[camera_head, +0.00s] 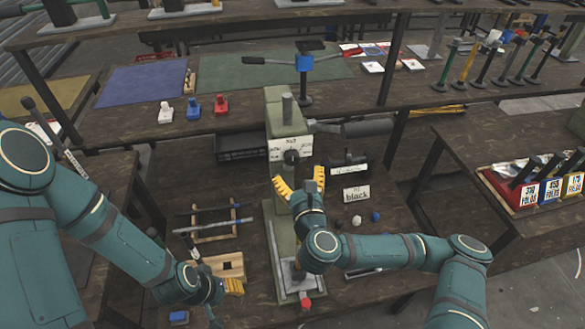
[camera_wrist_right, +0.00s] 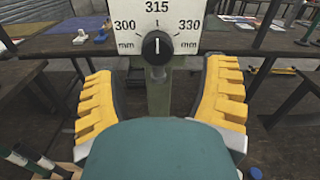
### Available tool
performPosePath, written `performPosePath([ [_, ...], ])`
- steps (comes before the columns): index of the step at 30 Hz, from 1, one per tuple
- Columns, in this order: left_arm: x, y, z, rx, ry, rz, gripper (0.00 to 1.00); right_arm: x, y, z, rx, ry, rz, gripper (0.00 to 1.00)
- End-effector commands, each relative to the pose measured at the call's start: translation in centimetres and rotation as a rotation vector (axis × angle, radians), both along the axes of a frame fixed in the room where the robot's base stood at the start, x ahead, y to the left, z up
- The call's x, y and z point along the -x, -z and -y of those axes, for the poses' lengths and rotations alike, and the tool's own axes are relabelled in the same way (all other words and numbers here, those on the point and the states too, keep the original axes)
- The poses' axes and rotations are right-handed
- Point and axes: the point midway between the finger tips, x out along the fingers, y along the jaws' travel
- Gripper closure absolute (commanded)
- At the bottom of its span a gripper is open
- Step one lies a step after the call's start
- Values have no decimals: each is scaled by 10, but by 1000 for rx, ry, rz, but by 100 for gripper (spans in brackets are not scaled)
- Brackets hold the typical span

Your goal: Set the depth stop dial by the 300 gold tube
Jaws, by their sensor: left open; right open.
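The depth stop dial (camera_head: 291,156) is a black knob on a white plate on the front of the green press (camera_head: 288,118). In the right wrist view the dial (camera_wrist_right: 157,46) has its white pointer straight up under 315, with 300 mm at left and 330 mm at right. My right gripper (camera_head: 301,184) is open just below the dial, its yellow fingers (camera_wrist_right: 160,98) apart with nothing between them. My left gripper (camera_head: 234,286), partly hidden by its wrist, is low on the left by a wooden block, apart from the dial. I cannot pick out a gold tube.
Dark tubes lie on a wooden rack (camera_head: 212,223) left of the press. A press handle (camera_head: 355,128) juts right. Labelled bins (camera_head: 551,190) stand on the right table.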

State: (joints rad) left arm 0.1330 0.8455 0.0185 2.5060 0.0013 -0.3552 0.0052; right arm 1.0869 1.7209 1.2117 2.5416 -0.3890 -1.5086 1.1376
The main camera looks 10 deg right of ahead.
Motion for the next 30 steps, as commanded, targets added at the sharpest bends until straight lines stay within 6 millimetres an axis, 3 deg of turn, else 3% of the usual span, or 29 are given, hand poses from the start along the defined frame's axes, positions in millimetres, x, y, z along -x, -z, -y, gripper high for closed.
performPosePath([
  [1, 1, 12, 0, 0, 2, -3, 53, -1, 4, -1, 0, -2, 4, 27],
  [7, 5, 36, 2, 0, 10, -13, 53, -3, 4, -3, 1, -11, 3, 27],
  [12, 6, 34, 2, 0, 12, -15, 53, -32, -1, -2, 2, -6, 2, 27],
  [18, 7, 35, 2, 2, 14, -16, 53, -53, -1, -2, 2, -9, 2, 27],
  [30, 7, 36, 2, 2, 14, -16, 53, -58, -1, -2, 2, -9, 2, 29],
])
